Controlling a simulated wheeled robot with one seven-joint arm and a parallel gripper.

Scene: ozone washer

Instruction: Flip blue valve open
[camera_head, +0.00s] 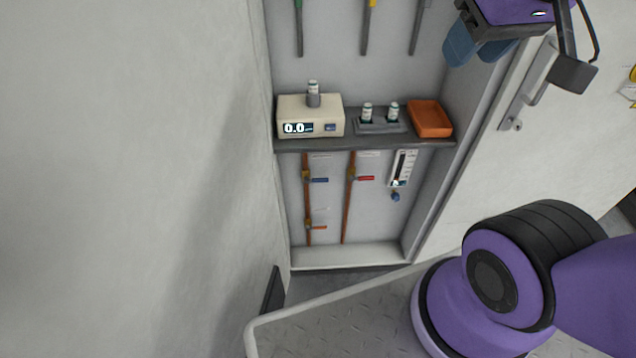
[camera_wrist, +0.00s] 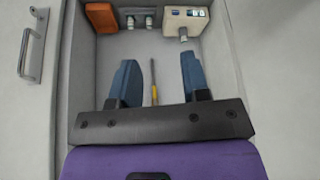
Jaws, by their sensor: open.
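The blue valve handle (camera_head: 319,180) is a small blue lever on the left copper pipe, below the shelf in the recessed cabinet. It points sideways to the right, away from the vertical pipe. It does not show in the wrist view. My gripper (camera_head: 476,54) is at the upper right in the head view, well above and to the right of the valve. Its two blue fingers are spread apart with nothing held between them. In the wrist view, my gripper (camera_wrist: 158,68) faces the cabinet's back wall, and a yellow-ended tool shows in the gap.
A red lever (camera_head: 366,178) is on the right pipe, and another (camera_head: 316,227) is lower on the left pipe. A flowmeter (camera_head: 403,167) hangs at right. The shelf (camera_head: 360,143) above holds a meter box (camera_head: 310,115), vials and an orange tray (camera_head: 430,118). Cabinet walls enclose the valves.

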